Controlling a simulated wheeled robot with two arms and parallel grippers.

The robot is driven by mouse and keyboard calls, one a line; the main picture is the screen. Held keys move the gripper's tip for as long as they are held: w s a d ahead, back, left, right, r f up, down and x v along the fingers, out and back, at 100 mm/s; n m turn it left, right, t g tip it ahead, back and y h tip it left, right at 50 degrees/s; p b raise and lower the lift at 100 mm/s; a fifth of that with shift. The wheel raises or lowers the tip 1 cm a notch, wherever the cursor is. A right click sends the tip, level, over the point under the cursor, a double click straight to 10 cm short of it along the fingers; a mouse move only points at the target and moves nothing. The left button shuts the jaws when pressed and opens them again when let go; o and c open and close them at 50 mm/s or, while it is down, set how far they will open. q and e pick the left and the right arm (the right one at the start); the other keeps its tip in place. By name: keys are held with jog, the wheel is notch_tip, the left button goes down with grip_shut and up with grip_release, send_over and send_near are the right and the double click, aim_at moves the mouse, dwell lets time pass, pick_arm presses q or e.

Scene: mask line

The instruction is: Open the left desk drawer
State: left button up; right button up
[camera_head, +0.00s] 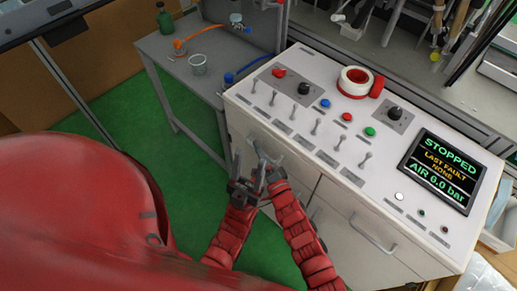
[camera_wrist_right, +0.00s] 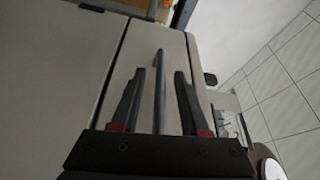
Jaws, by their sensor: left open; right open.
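The desk (camera_head: 300,130) is a white console with pale drawer fronts below its sloped panel. Its left drawer front (camera_wrist_right: 125,70) looks shut, and in the head view my grippers partly hide it. The drawer's grey bar handle (camera_wrist_right: 160,85) stands between the two dark fingers of my right gripper (camera_wrist_right: 158,95), with a gap to the right finger; contact with the left finger is unclear. That gripper is open. In the head view my right gripper (camera_head: 267,158) is at the left drawer. My left gripper (camera_head: 248,178) is open close beside it, seemingly empty.
Another drawer handle (camera_head: 374,236) is on the right front. Green floor (camera_head: 100,95) is open there.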

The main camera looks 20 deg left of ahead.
jog(key=shift+w+a, duration=0.2)
jog(key=shift+a, duration=0.1)
jog(key=shift+c, duration=0.3)
grip_shut()
dwell(1.0)
